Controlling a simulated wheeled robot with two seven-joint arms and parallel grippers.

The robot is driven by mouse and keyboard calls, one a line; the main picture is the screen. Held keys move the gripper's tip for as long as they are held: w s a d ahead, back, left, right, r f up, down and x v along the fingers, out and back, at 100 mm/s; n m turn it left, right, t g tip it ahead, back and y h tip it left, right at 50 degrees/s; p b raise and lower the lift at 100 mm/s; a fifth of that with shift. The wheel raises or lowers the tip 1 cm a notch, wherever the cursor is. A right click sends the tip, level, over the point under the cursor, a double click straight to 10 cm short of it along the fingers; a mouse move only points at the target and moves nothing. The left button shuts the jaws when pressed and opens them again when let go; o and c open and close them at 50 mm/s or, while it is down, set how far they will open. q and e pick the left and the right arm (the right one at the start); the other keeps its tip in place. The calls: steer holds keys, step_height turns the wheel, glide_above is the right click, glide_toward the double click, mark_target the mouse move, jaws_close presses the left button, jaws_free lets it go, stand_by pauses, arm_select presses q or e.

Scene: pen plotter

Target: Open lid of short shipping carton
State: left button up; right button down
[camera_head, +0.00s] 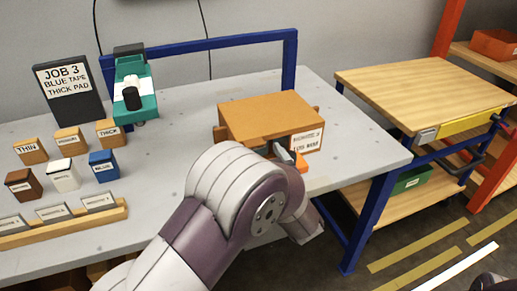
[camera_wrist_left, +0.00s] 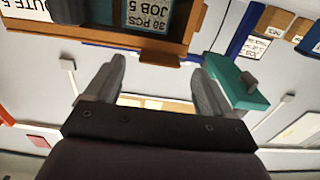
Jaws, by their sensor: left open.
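The orange-brown shipping carton (camera_head: 262,115) stands on the grey workbench, its top flat and closed-looking in the head view. A printed white label is on its front right side. My left gripper (camera_head: 286,154) is at the carton's near side, just left of the label; my arm hides part of that side. In the left wrist view, the gripper (camera_wrist_left: 158,78) is open, with nothing visible between its fingers. A brown box-like thing with printed labels (camera_wrist_left: 110,40) fills the upper left there; I cannot tell which part of the carton it is. My right gripper is not in view.
A teal device (camera_head: 135,92) stands behind left of the carton. A black job sign (camera_head: 68,92), several small labelled blocks and a wooden rack (camera_head: 65,225) are on the left. A wooden-topped table (camera_head: 425,82) stands right.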

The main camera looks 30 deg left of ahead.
arm_select(q)
steer(key=x, duration=0.3)
steer(key=shift+w+a, duration=0.25)
steer(key=shift+a, duration=0.05)
